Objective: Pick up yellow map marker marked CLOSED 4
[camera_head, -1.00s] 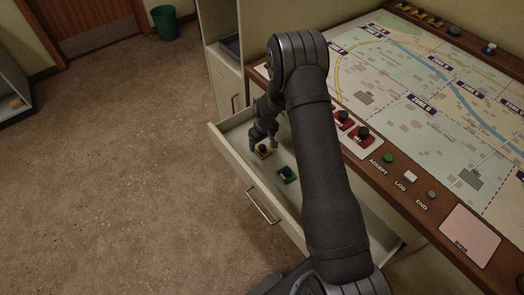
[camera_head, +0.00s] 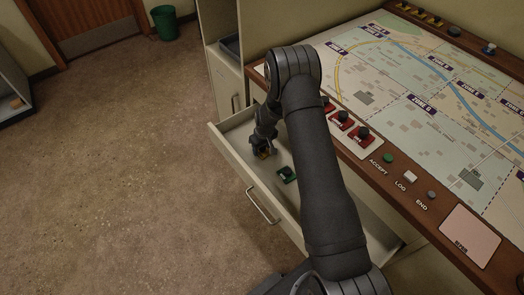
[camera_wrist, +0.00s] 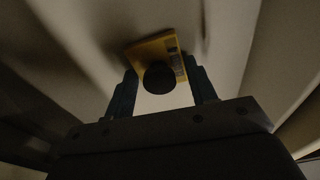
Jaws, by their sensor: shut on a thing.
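The yellow map marker (camera_wrist: 150,48) has a dark round knob (camera_wrist: 158,78), and its knob lies between the two fingers of my gripper (camera_wrist: 162,88) in the wrist view. My gripper is shut on it. Lettering on the yellow plate is too dark and small to read. In the head view my gripper (camera_head: 264,152) is inside the open drawer (camera_head: 222,140), mostly covering the yellow marker (camera_head: 262,155). I cannot tell whether the marker touches the drawer floor.
A green marker (camera_head: 287,174) lies in the drawer close to my gripper. Red markers (camera_head: 341,117) stand on the console edge above the drawer. The map desk (camera_head: 400,80) rises to the right. The floor at left is clear.

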